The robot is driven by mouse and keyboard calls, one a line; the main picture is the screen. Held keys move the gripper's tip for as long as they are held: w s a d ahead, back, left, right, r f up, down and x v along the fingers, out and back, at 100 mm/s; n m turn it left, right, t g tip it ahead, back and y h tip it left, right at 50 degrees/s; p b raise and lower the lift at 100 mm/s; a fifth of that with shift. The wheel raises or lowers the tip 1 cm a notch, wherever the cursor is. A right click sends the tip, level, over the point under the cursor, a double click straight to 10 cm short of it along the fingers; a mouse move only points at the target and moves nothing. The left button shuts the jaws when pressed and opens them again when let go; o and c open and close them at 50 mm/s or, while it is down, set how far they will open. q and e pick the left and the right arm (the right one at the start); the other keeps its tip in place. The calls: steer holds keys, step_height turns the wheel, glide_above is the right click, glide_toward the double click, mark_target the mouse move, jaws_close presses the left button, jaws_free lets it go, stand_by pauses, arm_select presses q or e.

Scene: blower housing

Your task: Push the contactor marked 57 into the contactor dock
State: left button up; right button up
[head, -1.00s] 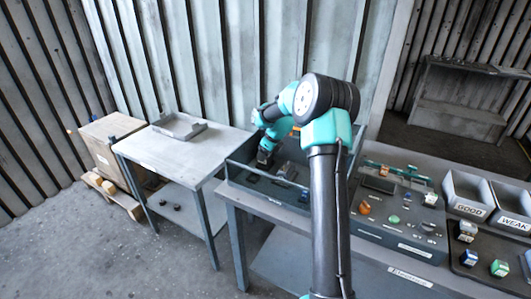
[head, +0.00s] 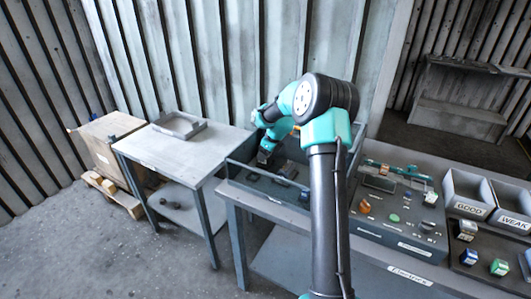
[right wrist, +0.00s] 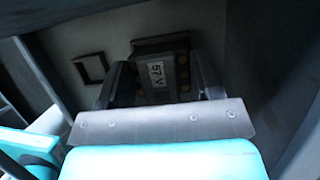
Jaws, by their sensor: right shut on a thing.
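My right gripper (head: 266,158) reaches down into a grey open tray (head: 262,190) at the left end of the bench. In the right wrist view the gripper (right wrist: 165,88) is shut on a dark contactor (right wrist: 160,50), whose white label reads 57 V. The contactor sits between the two dark fingers, with its far end beyond them at the tray floor. I cannot tell how deep it sits or which part is the contactor dock. My left gripper is not in view.
A small square frame (right wrist: 90,68) lies on the tray floor beside the contactor. Tray walls stand close around the gripper. Right of my arm are a control panel (head: 395,215) and bins marked GOOD (head: 470,210) and WEAK (head: 513,222). A side table (head: 180,150) stands left.

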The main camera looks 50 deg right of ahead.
steer(key=shift+f, duration=0.6)
steer(key=o, duration=0.9)
steer(key=shift+o, duration=0.2)
steer(key=shift+r, duration=0.1)
steer(key=v, duration=1.7)
